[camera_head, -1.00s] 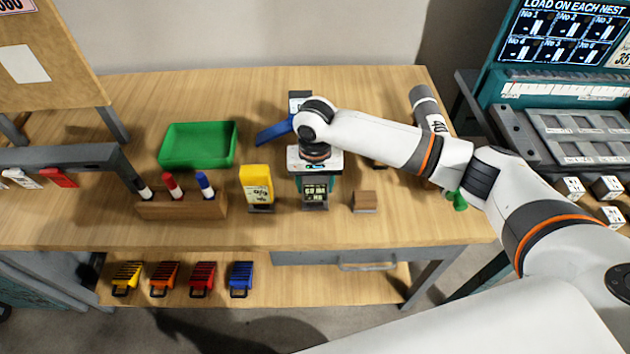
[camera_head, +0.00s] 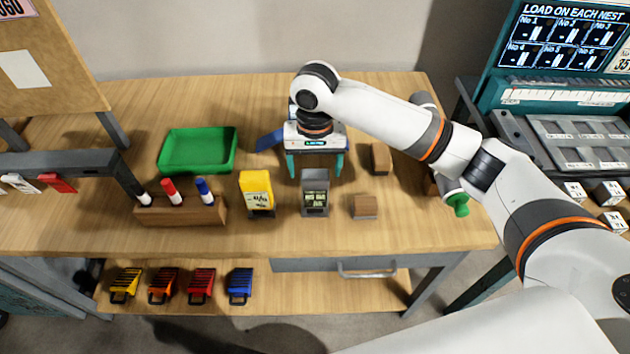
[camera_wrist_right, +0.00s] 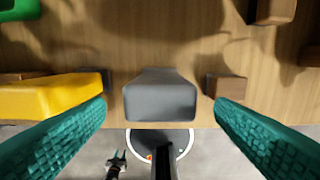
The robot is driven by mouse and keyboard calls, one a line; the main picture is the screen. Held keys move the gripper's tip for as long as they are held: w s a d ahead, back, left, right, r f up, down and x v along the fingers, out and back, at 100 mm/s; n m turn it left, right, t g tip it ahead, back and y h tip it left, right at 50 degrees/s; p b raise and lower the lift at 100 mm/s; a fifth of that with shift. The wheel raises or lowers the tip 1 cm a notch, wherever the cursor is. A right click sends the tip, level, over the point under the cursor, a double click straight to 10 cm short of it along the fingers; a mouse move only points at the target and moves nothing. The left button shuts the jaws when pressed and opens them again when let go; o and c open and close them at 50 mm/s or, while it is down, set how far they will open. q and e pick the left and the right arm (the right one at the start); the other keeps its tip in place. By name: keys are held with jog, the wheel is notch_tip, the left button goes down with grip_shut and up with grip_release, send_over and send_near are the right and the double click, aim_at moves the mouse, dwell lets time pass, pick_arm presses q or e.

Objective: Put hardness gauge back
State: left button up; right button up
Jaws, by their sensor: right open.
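A grey handheld device with a small screen, which looks like the hardness gauge (camera_head: 315,193), stands upright near the front of the wooden table, between a yellow device (camera_head: 256,188) and a small wooden block (camera_head: 364,206). My right gripper (camera_head: 315,166) is open and empty, with its teal fingers apart, just behind and above the gauge. In the right wrist view the gauge's grey top (camera_wrist_right: 160,98) sits centred between the spread fingers, with a gap on each side. Whether a holder is under the gauge is hidden. My left gripper is not in view.
A green tray (camera_head: 198,168) lies back left, behind a wooden marker holder (camera_head: 180,213). A blue object (camera_head: 270,140) is partly hidden behind my right gripper. Another wooden block (camera_head: 381,158) and a green-tipped tool (camera_head: 457,202) lie right. The table's front edge is close to the gauge.

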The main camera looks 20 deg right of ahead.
jog(key=shift+r, duration=2)
